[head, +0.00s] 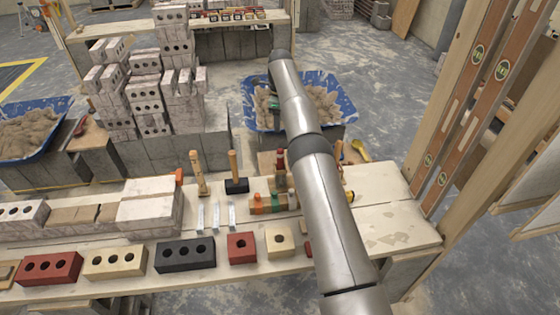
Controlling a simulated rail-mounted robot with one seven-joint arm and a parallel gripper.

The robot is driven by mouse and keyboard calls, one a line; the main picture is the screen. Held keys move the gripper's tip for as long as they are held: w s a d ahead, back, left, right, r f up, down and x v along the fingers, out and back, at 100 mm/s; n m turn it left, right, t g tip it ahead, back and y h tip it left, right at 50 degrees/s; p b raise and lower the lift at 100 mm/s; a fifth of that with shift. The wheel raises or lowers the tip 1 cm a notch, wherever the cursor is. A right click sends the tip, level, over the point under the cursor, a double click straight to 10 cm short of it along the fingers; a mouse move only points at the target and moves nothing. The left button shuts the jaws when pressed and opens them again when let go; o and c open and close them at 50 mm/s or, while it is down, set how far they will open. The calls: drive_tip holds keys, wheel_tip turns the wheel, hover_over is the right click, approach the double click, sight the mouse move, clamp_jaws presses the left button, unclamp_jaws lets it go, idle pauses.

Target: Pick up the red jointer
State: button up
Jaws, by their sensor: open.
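My arm reaches away over the workbench (400,238) to the blue mortar tub (335,84) behind it. I cannot single out the red jointer for certain. A small red piece (308,248) lies at the arm's left edge on the bench, partly hidden. A red-handled tool (280,160) stands farther back, also left of the arm.
Several bricks line the bench front, including a black brick (185,255) and a red brick (241,247). Hammers, including one with a black head (236,185), stand behind. Brick stacks (150,95) rise at left. Spirit levels (465,90) lean at right. The bench's right end has bare room.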

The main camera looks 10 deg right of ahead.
drive_tip(key=b, duration=0.6)
hover_over(280, 156)
drive_tip(key=w, duration=0.1)
drive_tip(key=f, duration=1)
drive_tip(key=shift+w+d+f, duration=0.2)
drive_tip(key=shift+f, duration=0.2)
drive_tip(key=shift+f+p, duration=0.8)
drive_tip(key=shift+f, duration=2.4)
drive_tip(key=c, duration=1.1)
